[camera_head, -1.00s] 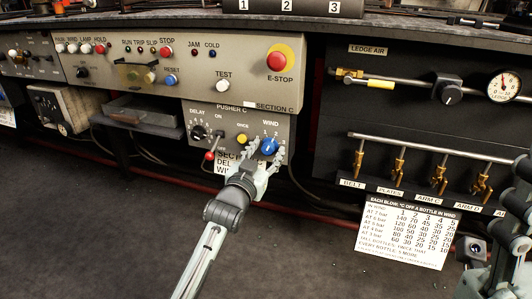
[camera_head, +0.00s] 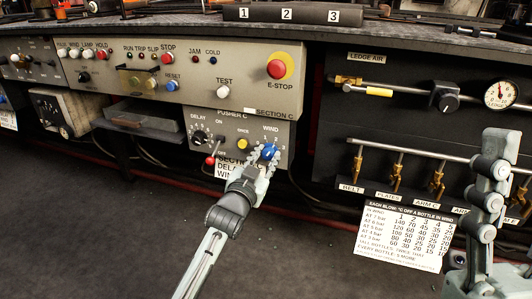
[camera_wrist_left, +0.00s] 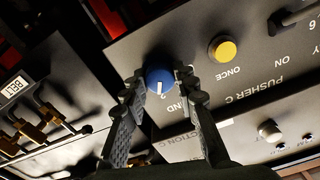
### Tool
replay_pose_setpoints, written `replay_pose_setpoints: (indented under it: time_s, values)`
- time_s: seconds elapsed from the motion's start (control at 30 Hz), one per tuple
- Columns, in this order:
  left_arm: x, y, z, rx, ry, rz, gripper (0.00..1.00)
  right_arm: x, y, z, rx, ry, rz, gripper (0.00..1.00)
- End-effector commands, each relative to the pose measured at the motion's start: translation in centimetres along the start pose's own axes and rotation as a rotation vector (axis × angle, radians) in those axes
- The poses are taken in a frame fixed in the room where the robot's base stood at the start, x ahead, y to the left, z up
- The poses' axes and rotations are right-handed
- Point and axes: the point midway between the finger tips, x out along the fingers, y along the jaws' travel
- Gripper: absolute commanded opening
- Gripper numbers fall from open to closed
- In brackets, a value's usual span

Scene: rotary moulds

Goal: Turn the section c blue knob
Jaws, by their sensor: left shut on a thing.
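The blue knob (camera_head: 269,151) sits under the WIND label on the lower PUSHER C panel (camera_head: 222,124) of section C, with small numbers around it. My left gripper (camera_head: 267,157) reaches up to it from below and is shut on it. In the left wrist view, the blue knob (camera_wrist_left: 158,78) shows between the two dark fingers of my left gripper (camera_wrist_left: 160,76), one on each side. A white mark shows on its face. The exact setting is too small to tell.
A yellow ONCE button (camera_head: 242,145), a red-tipped lever (camera_head: 211,160) and a black DELAY knob (camera_head: 199,137) are left of the blue knob. The E-STOP (camera_head: 277,69) is above. Brass valves (camera_head: 386,188) and a printed card (camera_head: 401,235) are at right. My right arm stands at far right.

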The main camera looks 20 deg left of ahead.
Motion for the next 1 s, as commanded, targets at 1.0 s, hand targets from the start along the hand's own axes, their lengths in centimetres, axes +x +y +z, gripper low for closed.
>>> replay_pose_setpoints:
  time_s: [1.0]
  values:
    - [0.0,0.0,0.0,0.655,-0.001,0.001,0.00,-3.4,-1.9,11.3,0.047,-0.831,-0.012,0.49]
